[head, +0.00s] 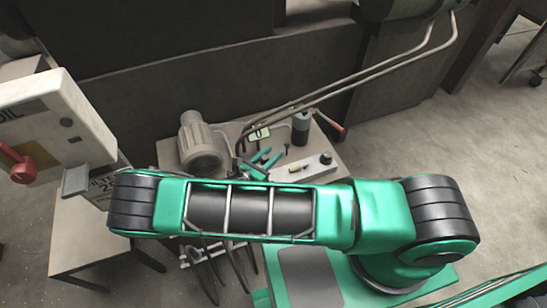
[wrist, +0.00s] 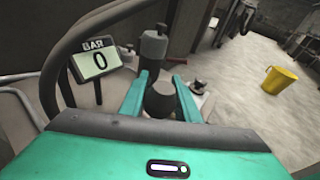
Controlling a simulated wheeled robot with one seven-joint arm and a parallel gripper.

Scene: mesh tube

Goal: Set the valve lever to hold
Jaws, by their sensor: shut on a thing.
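My gripper (head: 267,158) reaches over the small bench in the head view, with its teal fingers partly behind my arm. In the wrist view the two teal fingers of my gripper (wrist: 160,84) stand on either side of a dark rounded knob (wrist: 160,99), and the gripper is shut on it. The knob appears to be the end of the valve lever; its shaft, base and any hold marking are hidden. A gauge display marked BAR (wrist: 95,58) reads 0, left of the fingers. It also shows in the head view (head: 259,133).
A dark canister (head: 301,127), a motor-like pump (head: 201,147) and a pale control box (head: 305,169) surround the fingers. A thin red-ended handle (head: 328,120) sits beside the canister. An oil cabinet (head: 60,125) stands left. A yellow bucket (wrist: 283,79) stands on open floor.

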